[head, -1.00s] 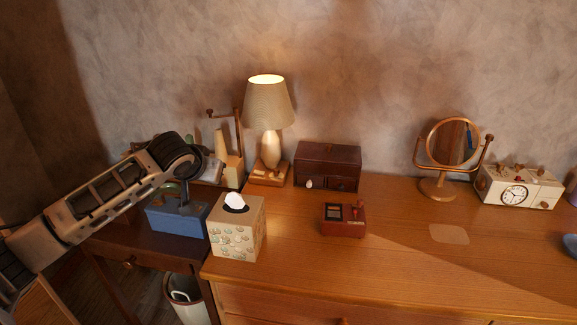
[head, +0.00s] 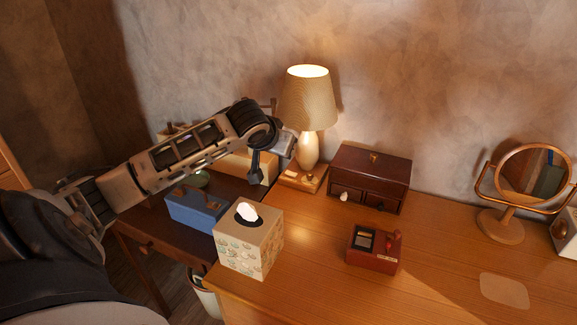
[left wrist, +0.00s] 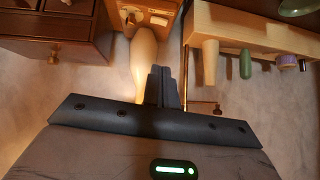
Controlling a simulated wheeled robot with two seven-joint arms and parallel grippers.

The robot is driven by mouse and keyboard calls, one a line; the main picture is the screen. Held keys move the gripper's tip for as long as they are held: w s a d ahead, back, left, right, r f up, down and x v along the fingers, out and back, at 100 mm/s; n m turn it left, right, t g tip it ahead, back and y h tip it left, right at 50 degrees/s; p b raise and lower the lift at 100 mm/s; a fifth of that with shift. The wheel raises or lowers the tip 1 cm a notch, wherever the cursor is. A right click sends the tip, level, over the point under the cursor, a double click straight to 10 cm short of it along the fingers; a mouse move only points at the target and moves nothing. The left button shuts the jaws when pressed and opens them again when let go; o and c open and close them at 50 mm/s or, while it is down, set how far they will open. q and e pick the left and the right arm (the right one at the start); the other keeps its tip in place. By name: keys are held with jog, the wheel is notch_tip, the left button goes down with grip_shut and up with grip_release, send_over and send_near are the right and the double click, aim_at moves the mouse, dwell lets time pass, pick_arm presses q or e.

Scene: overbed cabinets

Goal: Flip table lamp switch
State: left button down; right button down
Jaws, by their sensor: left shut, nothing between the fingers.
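The table lamp (head: 307,100) stands at the back of the wooden dresser, with a ribbed shade that glows at its top. Its pale body rises from a square wooden base (head: 290,180). In the left wrist view the lamp base (left wrist: 150,12) is at the top, with small light fittings on it; I cannot tell clearly which is the switch. My left gripper (left wrist: 165,72) is shut and empty, its dark fingers pointing toward the base and appearing beside the pale lamp body (left wrist: 143,60). In the head view my left gripper (head: 256,168) is left of the lamp. My right gripper is out of view.
A tissue box (head: 250,245) stands at the dresser's front left. A dark wooden box (head: 370,178) is right of the lamp, and a small red device (head: 373,249) lies before it. A blue box (head: 195,209) sits on the lower table. A round mirror (head: 525,175) stands right.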

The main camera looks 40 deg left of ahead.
pick_arm(q)
send_over(289, 171)
jog(key=s+d, duration=0.1)
jog(key=s, duration=0.1)
jog(key=f, duration=0.7)
jog(key=shift+s+d, duration=0.15)
jog(key=shift+d, duration=0.05)
notch_tip(289, 171, down, 3)
jog(key=shift+a+r, duration=0.15)
jog(key=shift+r, duration=0.05)
jog(key=shift+f, duration=0.8)
